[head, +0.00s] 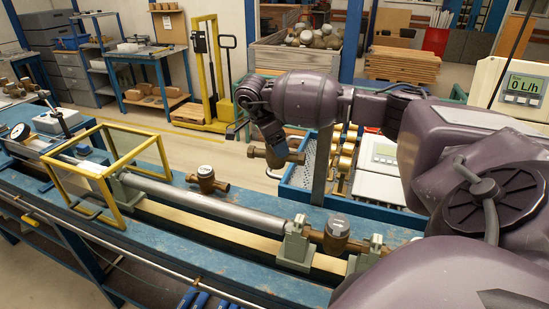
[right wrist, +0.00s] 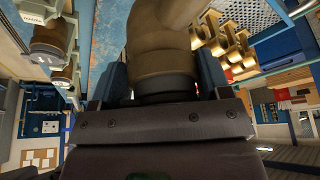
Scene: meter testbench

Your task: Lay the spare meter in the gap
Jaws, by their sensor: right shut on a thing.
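My right gripper (head: 268,136) is shut on a brown brass meter (head: 286,156) and holds it above the far side of the blue bench. In the right wrist view the brass body (right wrist: 160,42) fills the space between the two fingers. A third meter (head: 337,228) sits in the pipe line at a grey clamp (head: 296,243). I cannot clearly make out an empty gap in the line. My left gripper is out of view.
A yellow frame guard (head: 112,172) stands over the line at the left. The long grey pipe (head: 215,207) runs along the blue bench (head: 225,240). Behind the bench is a blue tray (head: 297,190) beside white display boxes. A yellow lifter (head: 205,75) stands farther back.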

